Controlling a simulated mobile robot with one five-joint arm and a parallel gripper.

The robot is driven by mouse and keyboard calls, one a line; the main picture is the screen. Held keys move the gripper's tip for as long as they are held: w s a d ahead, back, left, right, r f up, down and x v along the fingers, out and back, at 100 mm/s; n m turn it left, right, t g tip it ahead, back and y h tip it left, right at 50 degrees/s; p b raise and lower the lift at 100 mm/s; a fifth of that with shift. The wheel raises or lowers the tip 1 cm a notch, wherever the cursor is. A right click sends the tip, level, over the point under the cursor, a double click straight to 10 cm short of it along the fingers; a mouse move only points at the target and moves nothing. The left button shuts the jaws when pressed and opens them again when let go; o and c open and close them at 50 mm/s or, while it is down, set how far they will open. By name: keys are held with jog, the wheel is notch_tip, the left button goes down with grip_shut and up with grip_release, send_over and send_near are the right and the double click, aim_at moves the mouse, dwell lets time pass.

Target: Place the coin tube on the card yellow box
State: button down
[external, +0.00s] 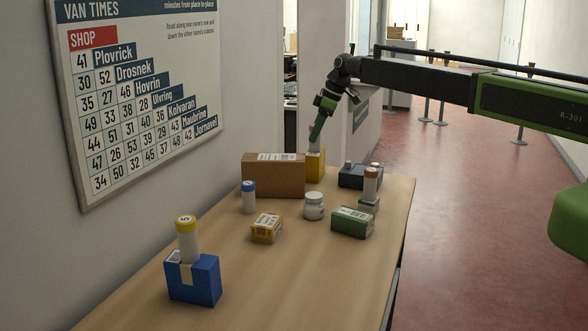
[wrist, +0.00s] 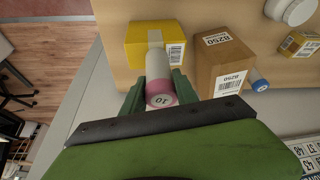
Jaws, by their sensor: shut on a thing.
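My gripper (external: 317,132) is at the far end of the counter, pointing down over the larger yellow box (external: 316,168). In the wrist view my gripper (wrist: 157,84) is shut on a white coin tube with a pink cap (wrist: 160,92) marked 10. The tube's far end lies over the top of the yellow box (wrist: 137,47), which has a pale tape strip and a barcode label. The tube looks roughly upright. I cannot tell whether its lower end touches the box. In the external view the tube is mostly hidden by my fingers.
A brown box (external: 273,176) stands close beside the yellow box. A dark blue box (external: 357,178), blue-capped tube (external: 248,198), white jar (external: 314,207), small yellow box (external: 266,228) and green box (external: 352,222) stand nearby. A yellow-capped tube (external: 187,240) stands on a blue box (external: 200,282).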

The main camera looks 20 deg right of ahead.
jog(key=shift+f, duration=0.1)
jog(key=c, duration=0.9)
grip_release()
jog(key=shift+c, duration=0.2)
jog(key=p+v, duration=1.1)
jog(key=v, duration=0.1)
jog(key=shift+r, duration=0.3)
